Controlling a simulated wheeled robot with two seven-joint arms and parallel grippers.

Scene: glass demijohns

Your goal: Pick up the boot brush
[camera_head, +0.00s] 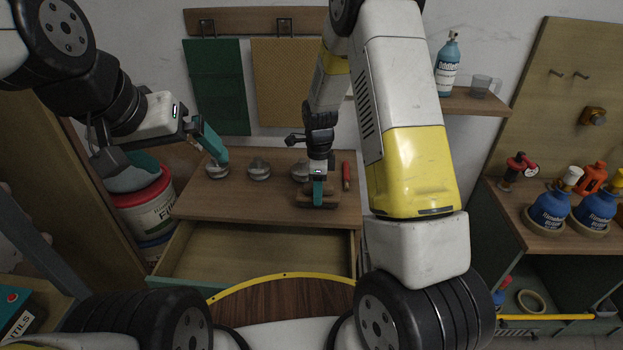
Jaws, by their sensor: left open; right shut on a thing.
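The boot brush (330,201) is a small brown block near the front edge of the wooden cabinet top (235,198). My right gripper (318,193) points down over it with teal fingers shut on it. The fingers and wrist hide part of the brush. I cannot tell whether it is touching the top or slightly raised. My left gripper (172,166) is open and empty, left of the cabinet top, above a white and red bucket (148,213).
Grey metal pieces (259,169) stand along the back of the top, with a red-handled tool (346,175) at right. An empty drawer (265,252) stands open below. Blue bottles (549,210) stand on a right-hand bench. The top's left front is clear.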

